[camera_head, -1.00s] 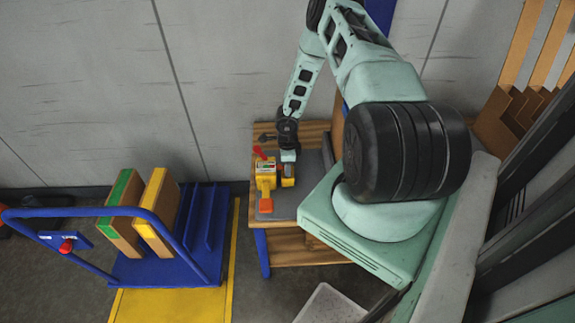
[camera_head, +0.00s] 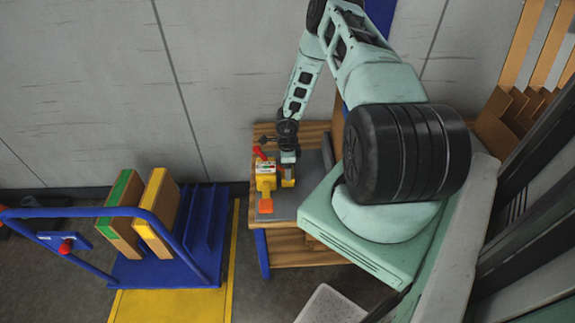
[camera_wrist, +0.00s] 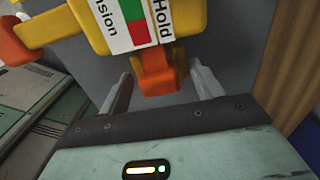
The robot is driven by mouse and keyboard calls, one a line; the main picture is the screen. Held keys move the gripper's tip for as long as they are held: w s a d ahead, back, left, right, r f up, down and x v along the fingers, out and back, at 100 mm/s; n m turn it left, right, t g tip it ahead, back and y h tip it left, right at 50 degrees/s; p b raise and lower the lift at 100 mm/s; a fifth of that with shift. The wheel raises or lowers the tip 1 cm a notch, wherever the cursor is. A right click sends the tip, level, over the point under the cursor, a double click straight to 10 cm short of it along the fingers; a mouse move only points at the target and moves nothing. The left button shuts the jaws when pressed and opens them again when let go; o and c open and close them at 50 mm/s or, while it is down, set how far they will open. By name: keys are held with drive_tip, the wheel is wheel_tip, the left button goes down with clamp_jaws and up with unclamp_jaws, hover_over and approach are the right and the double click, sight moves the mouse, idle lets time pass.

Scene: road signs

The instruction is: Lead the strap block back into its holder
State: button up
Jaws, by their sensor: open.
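A yellow device (camera_head: 266,180) with a red lever on top and an orange end stands on the grey mat (camera_head: 300,203) of a small wooden table. I take it for the strap block's unit; I cannot tell block from holder. A smaller yellow part (camera_head: 288,174) sits at its right, just below my gripper (camera_head: 288,157). In the wrist view the yellow body (camera_wrist: 185,18) bears a white label with green and red fields, reading "Hold". An orange piece (camera_wrist: 157,78) projects from it between the two spread fingers of my gripper (camera_wrist: 160,88). Visible gaps separate it from both fingers.
A blue trolley (camera_head: 185,268) carrying two upright boards (camera_head: 158,212) stands on the left, over yellow floor marking. A grey wall is behind the table. Wooden stepped racks (camera_head: 505,110) are at the right.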

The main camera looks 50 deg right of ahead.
wheel_tip(320, 180, up, 17)
drive_tip(key=shift+r, duration=0.2)
idle(0.3)
